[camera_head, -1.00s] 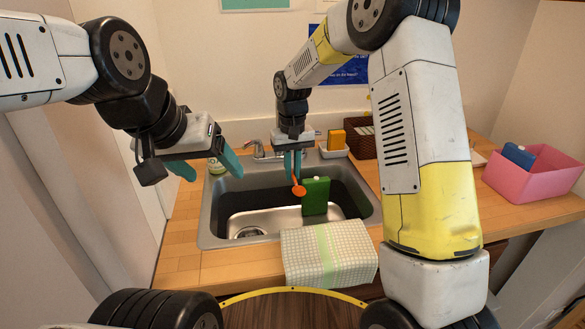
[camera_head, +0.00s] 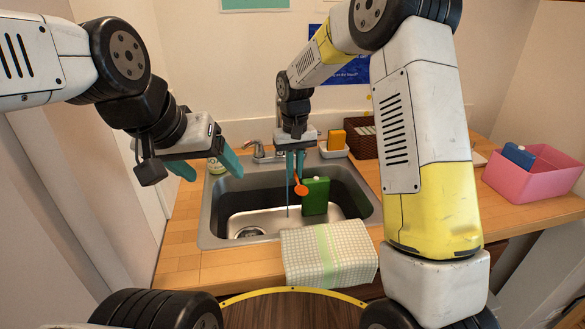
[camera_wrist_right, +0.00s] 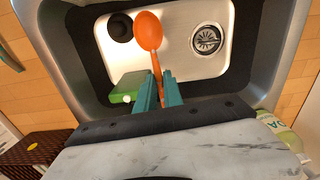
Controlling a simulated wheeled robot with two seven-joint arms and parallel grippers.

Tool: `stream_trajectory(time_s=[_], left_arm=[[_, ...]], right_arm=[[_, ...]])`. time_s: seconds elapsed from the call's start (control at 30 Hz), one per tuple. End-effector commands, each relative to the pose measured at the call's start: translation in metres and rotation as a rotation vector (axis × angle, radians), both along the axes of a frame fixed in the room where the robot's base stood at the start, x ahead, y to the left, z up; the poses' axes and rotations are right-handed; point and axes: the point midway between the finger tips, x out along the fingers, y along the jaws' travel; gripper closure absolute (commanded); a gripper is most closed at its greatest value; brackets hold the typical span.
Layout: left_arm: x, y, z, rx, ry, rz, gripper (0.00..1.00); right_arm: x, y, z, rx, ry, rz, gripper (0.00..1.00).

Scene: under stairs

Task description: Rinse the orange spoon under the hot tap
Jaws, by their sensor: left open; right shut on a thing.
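My right gripper (camera_head: 295,176) is shut on the orange spoon (camera_head: 301,190), bowl downward, over the sink (camera_head: 207,225). In the right wrist view the spoon (camera_wrist_right: 149,32) sticks out from between the teal fingertips (camera_wrist_right: 159,76). The metal tap (camera_head: 258,151) stands at the sink's back edge, its spout partly hidden by my right gripper. A thin stream of water (camera_head: 287,200) falls just left of the spoon's bowl; I cannot tell whether it touches the spoon. My left gripper (camera_head: 208,168) is open and empty over the counter and sink's left edge.
A green box (camera_head: 315,196) stands in the sink, near the spoon. The drain (camera_wrist_right: 207,39) and a black round thing (camera_wrist_right: 120,27) are on the sink floor. A pink bin (camera_head: 540,180) is at right.

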Motion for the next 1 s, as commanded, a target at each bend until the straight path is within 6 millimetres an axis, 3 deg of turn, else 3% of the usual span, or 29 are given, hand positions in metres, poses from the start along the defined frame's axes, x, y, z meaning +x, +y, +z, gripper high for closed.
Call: stream_trajectory(time_s=[0.47,1.0], left_arm=[[0.0,0.0,0.0,0.0,0.0,0.0,0.27],[0.0,0.0,0.0,0.0,0.0,0.0,0.27]], right_arm=[[-0.006,0.005,0.0,0.0,0.0,-0.001,1.0],[-0.047,-0.008,0.0,0.0,0.0,0.0,1.0]])
